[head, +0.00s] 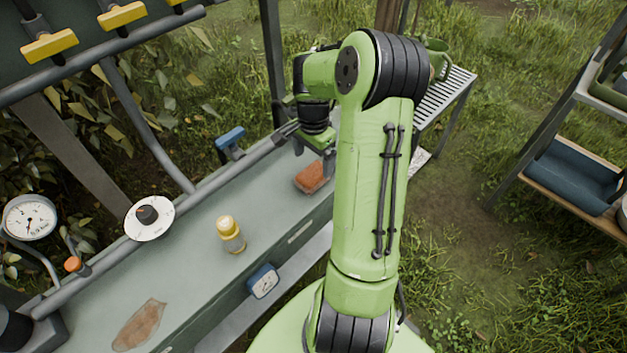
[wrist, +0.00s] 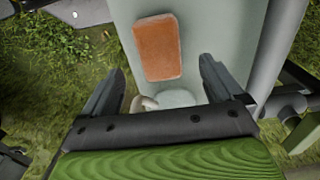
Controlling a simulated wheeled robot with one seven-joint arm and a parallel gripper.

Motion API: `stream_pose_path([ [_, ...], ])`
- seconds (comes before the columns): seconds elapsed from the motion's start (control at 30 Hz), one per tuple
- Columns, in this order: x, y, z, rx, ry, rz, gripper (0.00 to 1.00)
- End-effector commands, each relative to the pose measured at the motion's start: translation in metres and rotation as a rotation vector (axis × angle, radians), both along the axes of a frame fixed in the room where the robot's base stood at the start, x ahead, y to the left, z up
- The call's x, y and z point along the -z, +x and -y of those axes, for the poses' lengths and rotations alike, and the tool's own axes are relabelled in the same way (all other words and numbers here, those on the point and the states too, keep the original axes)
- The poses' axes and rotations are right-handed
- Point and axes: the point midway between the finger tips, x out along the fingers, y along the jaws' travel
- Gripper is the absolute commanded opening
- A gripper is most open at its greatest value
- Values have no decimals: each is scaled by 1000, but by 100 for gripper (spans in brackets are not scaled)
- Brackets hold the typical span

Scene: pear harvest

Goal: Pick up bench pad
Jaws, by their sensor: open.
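The bench pad (head: 313,177), an orange-brown block with rounded corners, lies flat on the grey-green bench near its far end in the head view. In the wrist view the pad (wrist: 158,48) shows whole, just ahead of the fingers. My gripper (wrist: 161,65) is open and empty, with one finger on each side of the pad's near end in that picture. The gripper looks apart from the pad, but its exact height above it is hard to tell. In the head view my arm hides part of the gripper.
The bench (head: 190,270) holds a yellow-capped bottle (head: 231,234) and a brown patch (head: 140,325). A rail runs along the back, with a blue-handled part (head: 230,141). A pale rounded item (wrist: 144,103) shows partly between the fingers. A shelf with a blue bin (head: 572,177) stands right.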

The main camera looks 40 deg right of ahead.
Motion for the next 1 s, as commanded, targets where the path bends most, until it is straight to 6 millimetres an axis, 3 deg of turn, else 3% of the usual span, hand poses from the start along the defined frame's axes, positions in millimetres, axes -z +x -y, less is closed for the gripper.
stream_pose_path([
  [0.17, 18, 0, 0, -1, 0, 1, 94],
  [0.4, 61, -1, 0, -1, 1, 0, 94],
  [0.63, 61, 0, 0, -1, -1, 1, 92],
  [1.0, 61, 0, 0, -2, -1, 1, 39],
])
